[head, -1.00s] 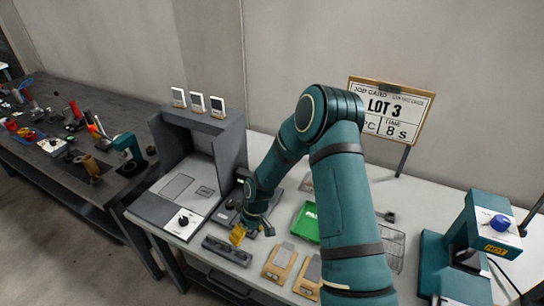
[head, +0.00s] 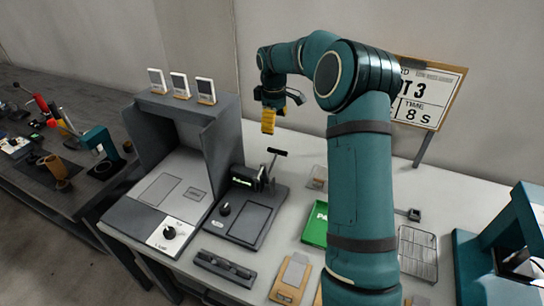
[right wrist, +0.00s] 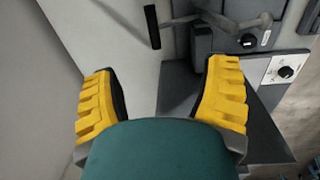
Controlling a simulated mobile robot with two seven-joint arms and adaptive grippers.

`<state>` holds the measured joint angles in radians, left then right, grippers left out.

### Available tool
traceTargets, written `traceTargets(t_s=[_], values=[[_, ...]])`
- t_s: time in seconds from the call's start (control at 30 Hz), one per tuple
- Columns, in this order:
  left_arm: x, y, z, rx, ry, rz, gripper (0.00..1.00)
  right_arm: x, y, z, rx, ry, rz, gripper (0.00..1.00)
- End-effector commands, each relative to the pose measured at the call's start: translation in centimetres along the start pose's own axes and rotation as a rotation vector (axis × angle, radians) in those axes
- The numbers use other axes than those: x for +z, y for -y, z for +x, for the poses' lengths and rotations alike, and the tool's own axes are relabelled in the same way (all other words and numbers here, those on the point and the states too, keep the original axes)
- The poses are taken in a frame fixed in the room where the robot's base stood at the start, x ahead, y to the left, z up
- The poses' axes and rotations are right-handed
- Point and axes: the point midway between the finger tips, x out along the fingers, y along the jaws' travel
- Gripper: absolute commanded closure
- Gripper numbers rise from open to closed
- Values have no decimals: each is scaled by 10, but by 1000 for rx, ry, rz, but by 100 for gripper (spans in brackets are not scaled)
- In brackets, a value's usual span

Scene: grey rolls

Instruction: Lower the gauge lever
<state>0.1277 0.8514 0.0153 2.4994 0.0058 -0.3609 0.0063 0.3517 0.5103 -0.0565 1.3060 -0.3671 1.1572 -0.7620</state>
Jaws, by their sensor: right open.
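The gauge (head: 247,217) is a dark grey device with a flat base, a small knob and a black upright body, on the white bench in the head view. Its lever (head: 271,163) rises from the body and ends in a black crossbar handle (head: 277,152). The handle (right wrist: 152,27) also shows in the right wrist view, beyond the fingertips and apart from them. My right gripper (head: 268,120) is above and behind the lever, with yellow fingers pointing down. In the right wrist view its fingers (right wrist: 162,82) are spread and empty. My left gripper is not in view.
A grey booth (head: 184,160) with three small cards on top stands left of the gauge. A black bar fixture (head: 225,265) lies in front. A green tray (head: 316,224) and a wire rack (head: 418,252) are to the right. A sign (head: 432,92) stands behind.

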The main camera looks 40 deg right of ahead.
Motion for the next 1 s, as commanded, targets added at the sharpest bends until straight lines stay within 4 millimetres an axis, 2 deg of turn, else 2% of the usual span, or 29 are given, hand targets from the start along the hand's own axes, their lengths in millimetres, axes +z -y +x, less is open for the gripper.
traceTargets(t_s=[0.17,0.7,1.0], values=[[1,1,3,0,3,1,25,0,0,16,-2,2,0,25],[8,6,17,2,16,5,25,0,1,116,-3,1,1,25],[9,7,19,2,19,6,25,0,1,138,-1,0,0,25]])
